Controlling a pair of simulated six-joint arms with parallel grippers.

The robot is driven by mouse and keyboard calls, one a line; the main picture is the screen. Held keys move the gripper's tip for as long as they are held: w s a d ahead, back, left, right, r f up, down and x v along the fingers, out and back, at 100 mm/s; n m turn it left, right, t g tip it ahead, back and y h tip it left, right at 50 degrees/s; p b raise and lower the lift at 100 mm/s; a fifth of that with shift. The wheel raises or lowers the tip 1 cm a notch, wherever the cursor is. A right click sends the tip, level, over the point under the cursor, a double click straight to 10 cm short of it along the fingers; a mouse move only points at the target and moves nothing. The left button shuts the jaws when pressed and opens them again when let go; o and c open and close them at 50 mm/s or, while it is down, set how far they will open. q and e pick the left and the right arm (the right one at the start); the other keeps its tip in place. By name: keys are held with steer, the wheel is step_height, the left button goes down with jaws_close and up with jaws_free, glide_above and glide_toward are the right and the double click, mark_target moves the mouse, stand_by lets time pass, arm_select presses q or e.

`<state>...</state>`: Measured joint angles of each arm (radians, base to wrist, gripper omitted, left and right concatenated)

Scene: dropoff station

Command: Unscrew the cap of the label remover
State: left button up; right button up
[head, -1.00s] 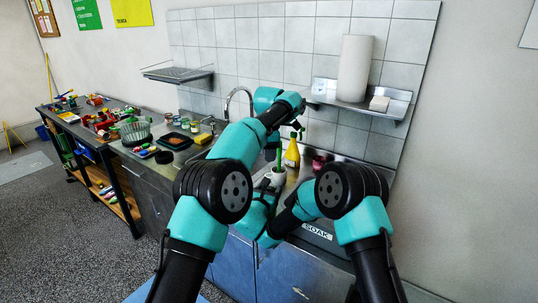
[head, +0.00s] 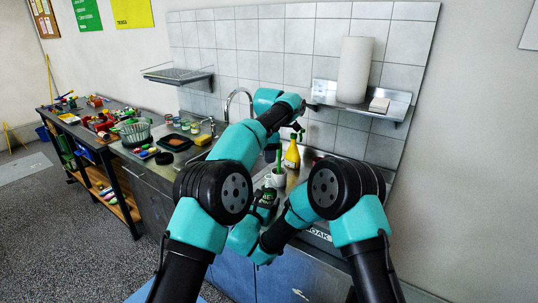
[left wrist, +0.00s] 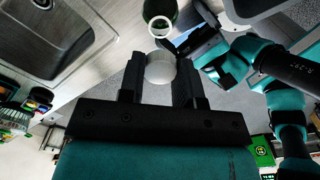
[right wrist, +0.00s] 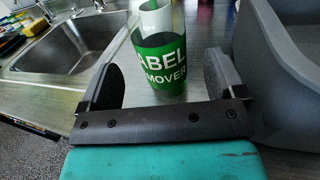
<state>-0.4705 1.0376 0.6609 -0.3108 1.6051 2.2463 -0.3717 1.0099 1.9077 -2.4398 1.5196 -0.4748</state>
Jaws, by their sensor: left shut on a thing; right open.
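The label remover (right wrist: 165,62) is a bottle with a green label and white lettering, standing on the metal counter. It also shows in the left wrist view (left wrist: 159,22), its top an open round rim with no cap on it. My left gripper (left wrist: 161,62) is shut on the pale round cap (left wrist: 160,70), apart from the bottle. In the head view my left arm hides most of that gripper. My right gripper (right wrist: 162,66) is open, a finger on each side of the bottle with gaps to both. The bottle also shows partly in the head view (head: 266,198).
A sink (right wrist: 70,42) lies left of the bottle in the right wrist view. A dark grey bin (right wrist: 290,75) stands close on the right. A yellow bottle (head: 292,156) and a white cup (head: 277,179) with a green-handled brush stand behind it.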

steer(key=v, duration=0.6)
stand_by(0.3)
